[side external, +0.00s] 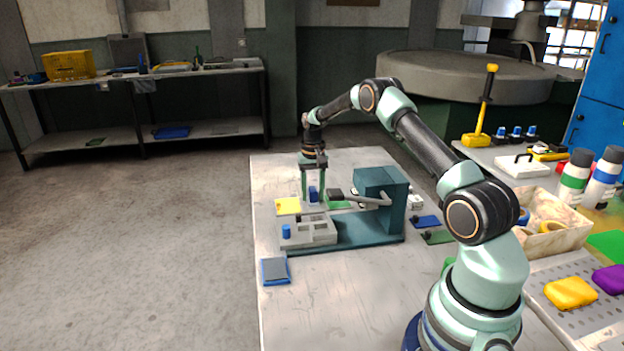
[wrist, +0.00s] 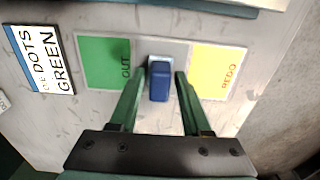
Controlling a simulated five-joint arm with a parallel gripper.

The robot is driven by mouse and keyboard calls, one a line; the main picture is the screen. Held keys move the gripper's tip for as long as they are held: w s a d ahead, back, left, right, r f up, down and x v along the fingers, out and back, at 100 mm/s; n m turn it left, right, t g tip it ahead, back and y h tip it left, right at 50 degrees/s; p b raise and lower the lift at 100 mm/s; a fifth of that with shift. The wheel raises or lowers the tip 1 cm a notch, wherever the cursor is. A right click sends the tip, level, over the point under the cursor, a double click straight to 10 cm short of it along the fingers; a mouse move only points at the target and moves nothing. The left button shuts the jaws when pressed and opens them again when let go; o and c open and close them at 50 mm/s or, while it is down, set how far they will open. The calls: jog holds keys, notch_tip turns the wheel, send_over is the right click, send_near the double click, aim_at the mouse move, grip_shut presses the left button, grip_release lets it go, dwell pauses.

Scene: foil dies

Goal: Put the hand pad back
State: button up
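My gripper (side external: 313,203) points down over the table, and it also shows in the wrist view (wrist: 164,74). Its green fingers are open, one on each side of a blue block (wrist: 160,82), with a small gap visible at the right finger. The block is on or just above a pale strip between the green OUT card (wrist: 105,62) and the yellow REDO card (wrist: 218,72). No thing is labelled as the hand pad. Candidates are a blue-edged grey pad (side external: 275,270) at the table's left edge, and a yellow pad (side external: 570,292) and a purple pad (side external: 610,279) at the right.
A teal press (side external: 380,190) with a lever stands right of my gripper. A grey nest (side external: 320,234) at its foot holds a blue piece (side external: 287,231). A DOTS GREEN sign (wrist: 42,60) lies left. A cream bin (side external: 553,243) stands right. The table's front is clear.

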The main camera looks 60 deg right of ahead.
aim_at(313, 189)
dwell(0.3)
notch_tip(313, 189, up, 12)
jog(key=s+a+r+n+t, duration=0.1)
jog(key=a+r+n, duration=0.1)
jog(key=a+r, duration=0.7)
jog(key=s+a+r+n+t, duration=0.2)
jog(key=s+a+r, duration=0.1)
jog(key=s+a, duration=0.35)
jog(key=s+a+r+n+t, duration=0.1)
jog(key=s+a+r+n, duration=0.2)
jog(key=s+a, duration=0.35)
jog(key=s+a+f+n+t, duration=0.1)
jog(key=s+a+f+n, duration=0.1)
jog(key=s+a, duration=0.3)
jog(key=shift+s+a+f+t, duration=0.25)
jog(key=shift+a+f, duration=0.25)
jog(key=shift+f, duration=0.35)
